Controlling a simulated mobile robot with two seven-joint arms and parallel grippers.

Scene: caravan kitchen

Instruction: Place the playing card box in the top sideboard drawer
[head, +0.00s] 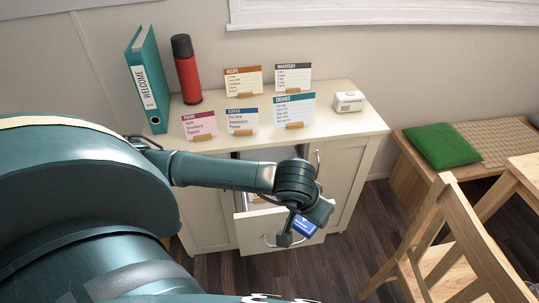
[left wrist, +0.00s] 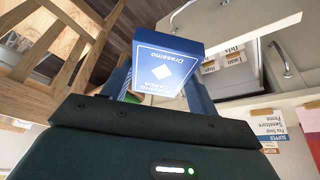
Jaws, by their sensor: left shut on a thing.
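The playing card box (head: 305,226) is small, blue and white. My left gripper (head: 294,232) is shut on it and holds it by the front right part of the open drawer (head: 252,232). In the left wrist view the box (left wrist: 166,66) sits between the two fingers, its printed face toward the camera. The drawer is pulled out from the white sideboard (head: 225,142); the left wrist view shows its front panel (left wrist: 250,20) and pale cards inside. My arm hides much of the drawer in the head view. My right gripper is not in view.
On the sideboard top stand a teal binder (head: 148,80), a red flask (head: 186,70), several label cards (head: 294,110) and a small white box (head: 349,101). A wooden chair (head: 450,240) stands at right, near a bench with a green cushion (head: 443,146).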

